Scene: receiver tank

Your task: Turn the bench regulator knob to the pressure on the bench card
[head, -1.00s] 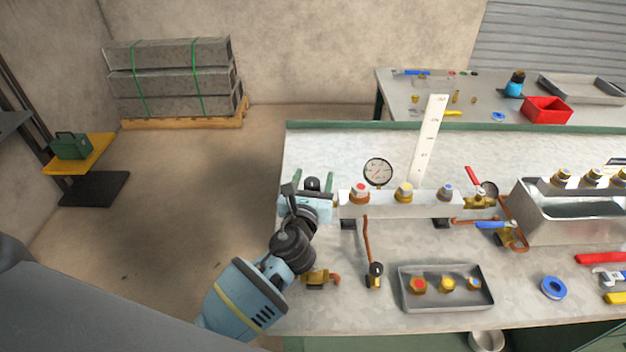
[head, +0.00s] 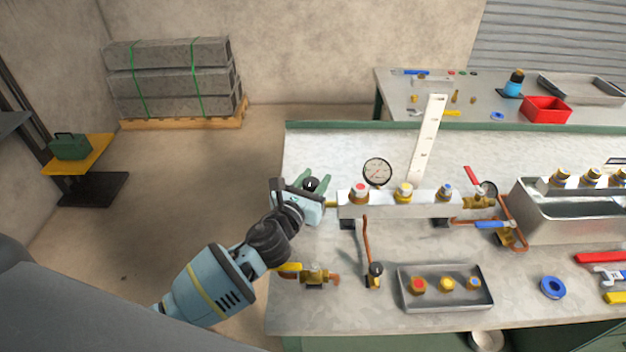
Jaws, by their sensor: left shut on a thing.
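My left gripper (head: 311,183) is at the left end of the silver manifold (head: 385,211). It is shut on a round black knob (head: 311,185), which I take as the regulator knob; the gripper partly hides it. A round white gauge (head: 377,171) with a dark rim stands behind the manifold; its reading is too small to tell. A tall white strip (head: 428,140) with small marks leans behind the manifold; I cannot read it or tell whether it is the bench card. My right gripper is not in view.
A grey tray (head: 446,305) with several capped fittings lies in front of the manifold. A brass valve with a yellow lever (head: 313,277) lies near my left arm. A steel tank (head: 570,222) stands at the right. The bench behind the manifold is mostly clear.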

